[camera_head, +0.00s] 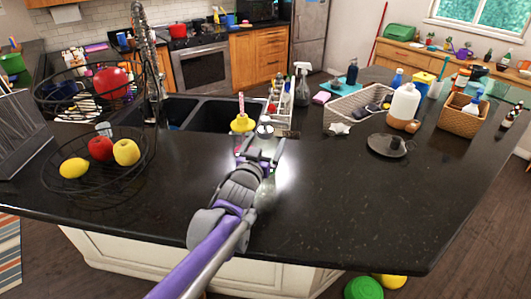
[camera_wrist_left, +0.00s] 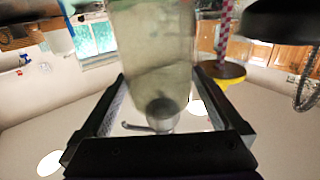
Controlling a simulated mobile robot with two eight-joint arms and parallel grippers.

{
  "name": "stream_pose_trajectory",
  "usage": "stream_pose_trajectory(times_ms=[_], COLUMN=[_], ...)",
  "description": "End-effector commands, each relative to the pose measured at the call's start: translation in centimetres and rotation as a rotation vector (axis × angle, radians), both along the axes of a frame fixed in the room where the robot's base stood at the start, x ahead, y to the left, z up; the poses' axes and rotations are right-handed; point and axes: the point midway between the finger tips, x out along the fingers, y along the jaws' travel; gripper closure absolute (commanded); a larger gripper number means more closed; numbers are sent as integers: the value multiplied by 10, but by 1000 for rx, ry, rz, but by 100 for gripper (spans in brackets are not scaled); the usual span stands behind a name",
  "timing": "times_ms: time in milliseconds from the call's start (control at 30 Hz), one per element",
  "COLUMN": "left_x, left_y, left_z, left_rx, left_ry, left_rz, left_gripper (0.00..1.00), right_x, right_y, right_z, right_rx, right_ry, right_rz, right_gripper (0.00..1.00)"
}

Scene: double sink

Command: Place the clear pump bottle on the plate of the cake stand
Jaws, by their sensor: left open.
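The clear pump bottle (camera_wrist_left: 152,45) stands between the fingers of my left gripper (camera_wrist_left: 165,100), its pump toward the bottom of the upside-down wrist picture. The gripper is open; contact with the bottle cannot be told. In the head view, my left gripper (camera_head: 262,152) is over the counter in front of the sink and hides most of the bottle. A dark round plate (camera_head: 376,147) with a knob-like centre lies on the right of the counter and may be the cake stand. My right gripper is not in view.
A yellow-based item with a checkered stick (camera_head: 242,122) stands close behind my left gripper. A white bottle (camera_head: 404,103), a wicker basket (camera_head: 458,115) and a white rack (camera_head: 350,110) surround the dark plate. A wire fruit basket (camera_head: 100,180) stands left. The front-right counter is clear.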

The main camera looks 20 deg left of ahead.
Motion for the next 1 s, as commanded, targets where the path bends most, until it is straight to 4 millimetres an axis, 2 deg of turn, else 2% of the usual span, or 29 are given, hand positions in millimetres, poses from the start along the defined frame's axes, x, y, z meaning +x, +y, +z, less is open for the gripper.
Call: stream_pose_trajectory(times_ms=[267, 700, 800, 1000], left_x=[2, 2, 2, 2], left_y=[0, 0, 0, 0], left_z=[-1, -1, 0, 0], left_rx=[0, -1, -1, -1], left_ry=[1, 1, 0, 0], left_rz=[0, 0, 0, 0], left_gripper=[2, 81, 96, 96], right_x=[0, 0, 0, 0], right_y=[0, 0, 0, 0], right_z=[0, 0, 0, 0], right_rx=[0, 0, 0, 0], right_ry=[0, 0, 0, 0], right_rz=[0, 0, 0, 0], right_gripper=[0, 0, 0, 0])
